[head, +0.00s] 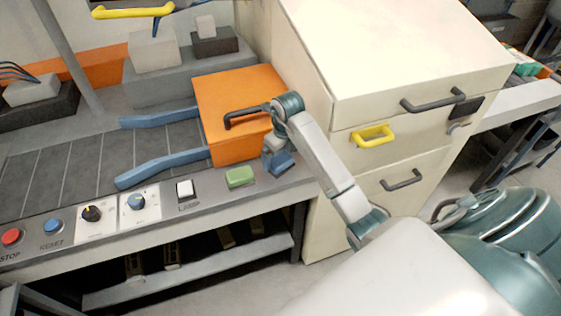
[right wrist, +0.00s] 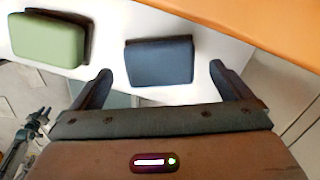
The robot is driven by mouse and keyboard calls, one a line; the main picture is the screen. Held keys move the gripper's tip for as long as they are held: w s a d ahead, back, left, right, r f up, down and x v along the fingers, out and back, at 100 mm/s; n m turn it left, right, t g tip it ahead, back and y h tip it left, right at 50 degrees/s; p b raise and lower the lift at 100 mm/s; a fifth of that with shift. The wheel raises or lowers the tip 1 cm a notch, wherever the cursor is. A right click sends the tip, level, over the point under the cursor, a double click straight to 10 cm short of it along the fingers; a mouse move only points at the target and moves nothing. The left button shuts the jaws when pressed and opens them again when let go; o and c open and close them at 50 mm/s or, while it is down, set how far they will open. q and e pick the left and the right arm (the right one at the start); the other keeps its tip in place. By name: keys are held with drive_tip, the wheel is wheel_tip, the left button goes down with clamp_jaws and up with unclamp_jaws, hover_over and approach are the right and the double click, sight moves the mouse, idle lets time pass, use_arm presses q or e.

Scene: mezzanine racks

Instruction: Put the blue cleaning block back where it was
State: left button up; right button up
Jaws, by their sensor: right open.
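The blue cleaning block (right wrist: 159,63) lies flat on the pale front strip of the bench, and it also shows in the head view (head: 282,164), partly covered by my gripper. My right gripper (head: 273,148) is over the block from above. In the right wrist view its two fingers are apart and empty, with the block between and just beyond the tips. I cannot tell whether a finger touches it. A green block (head: 240,177) lies to the left of the blue one, and shows at the upper left of the right wrist view (right wrist: 47,40). My left gripper is not in view.
An orange box (head: 230,88) stands close behind the blue block. A cream drawer cabinet (head: 390,55) with a yellow handle (head: 372,136) rises close to the right. Buttons and knobs (head: 92,213) line the front strip to the left. Blue rails (head: 165,168) lie beside the box.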

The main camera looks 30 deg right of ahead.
sight(282, 160)
wheel_tip(282, 160, up, 4)
drive_tip(key=shift+s+r, duration=0.1)
drive_tip(key=shift+s, duration=0.05)
drive_tip(key=shift+s+r+p, duration=0.2)
drive_tip(key=shift+r+p, duration=1)
drive_tip(key=shift+p, duration=0.1)
drive_tip(key=shift+s+r+p, duration=0.2)
drive_tip(key=shift+r+p, duration=0.95)
drive_tip(key=shift+p, duration=0.1)
